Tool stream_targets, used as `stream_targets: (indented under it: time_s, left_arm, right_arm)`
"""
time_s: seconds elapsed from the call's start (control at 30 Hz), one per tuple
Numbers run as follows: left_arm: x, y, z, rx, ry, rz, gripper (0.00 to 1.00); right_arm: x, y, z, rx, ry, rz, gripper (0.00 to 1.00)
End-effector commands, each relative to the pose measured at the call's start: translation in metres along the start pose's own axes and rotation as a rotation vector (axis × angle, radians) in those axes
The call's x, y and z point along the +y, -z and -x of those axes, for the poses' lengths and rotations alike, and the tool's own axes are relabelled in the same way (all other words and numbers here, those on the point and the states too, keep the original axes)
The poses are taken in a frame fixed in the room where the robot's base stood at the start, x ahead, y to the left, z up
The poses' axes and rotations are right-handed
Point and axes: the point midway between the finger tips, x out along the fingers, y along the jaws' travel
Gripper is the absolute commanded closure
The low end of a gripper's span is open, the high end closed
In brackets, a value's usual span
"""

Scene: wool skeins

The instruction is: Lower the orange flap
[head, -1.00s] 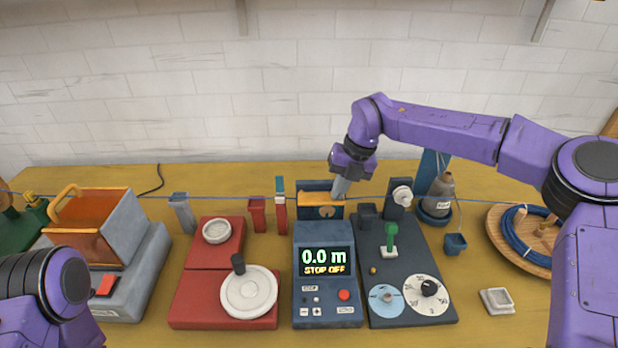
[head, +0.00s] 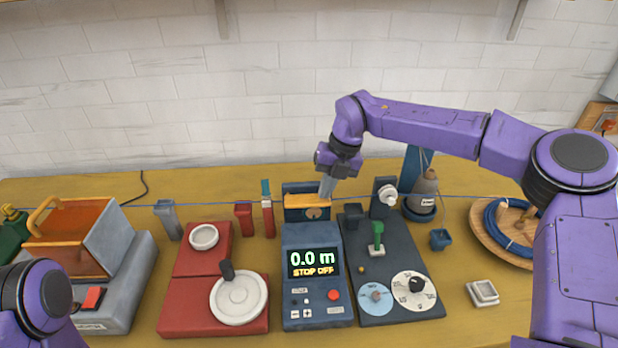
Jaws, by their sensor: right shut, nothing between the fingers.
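The orange flap (head: 303,202) sits on a dark blue housing behind the display unit, in the upper middle of the head view. A round pale dial or plate shows on the front below it. My right gripper (head: 325,190) is shut and empty. It points down at the right end of the flap; I cannot tell whether it touches it. My left arm shows only as a purple link at the lower left, and its gripper is out of view.
A blue display unit (head: 316,289) reads 0.0 m and STOP OFF. A thin blue strand runs across the table. A red base (head: 190,310) with a crank wheel stands left, a dark dial panel (head: 386,313) right. A wooden tray (head: 487,245) holds blue coil. An orange-lidded grey box (head: 115,235) stands far left.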

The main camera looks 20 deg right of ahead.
Motion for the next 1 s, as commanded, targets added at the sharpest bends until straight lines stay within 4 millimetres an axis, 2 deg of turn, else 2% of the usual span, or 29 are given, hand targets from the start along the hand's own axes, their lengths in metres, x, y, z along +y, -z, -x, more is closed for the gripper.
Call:
stream_targets:
  time_s: [0.03, 0.1, 0.13, 0.2, 0.4, 0.5, 0.67, 1.0]
  left_arm:
    - [-0.002, 0.007, 0.018, 0.0, 0.0, 0.0, 0.48]
    - [-0.002, 0.011, 0.027, 0.001, 0.0, 0.0, 0.48]
    - [-0.001, 0.007, 0.016, 0.001, -0.001, 0.001, 0.48]
    - [-0.001, 0.005, 0.011, 0.0, 0.0, 0.0, 0.48]
    - [-0.001, 0.003, 0.007, 0.0, 0.0, 0.0, 0.48]
    - [-0.001, 0.003, 0.007, 0.0, 0.0, 0.0, 0.48]
    - [-0.001, 0.003, 0.007, 0.0, 0.0, 0.0, 0.48]
    - [-0.001, 0.003, 0.007, 0.0, 0.0, 0.0, 0.48]
  right_arm:
    - [0.006, 0.0, 0.022, -0.003, -0.002, 0.001, 1.0]
    - [0.01, -0.001, 0.037, -0.004, -0.003, 0.0, 1.0]
    - [0.006, -0.001, 0.037, -0.007, -0.004, 0.0, 1.0]
    - [0.004, -0.001, 0.054, -0.008, -0.004, 0.0, 1.0]
    - [0.0, -0.001, 0.099, -0.007, -0.003, 0.0, 1.0]
    - [-0.001, -0.001, 0.113, -0.006, -0.002, 0.0, 1.0]
    - [-0.002, 0.0, 0.123, -0.004, -0.002, 0.001, 1.0]
    - [-0.002, 0.0, 0.124, -0.004, -0.002, 0.0, 1.0]
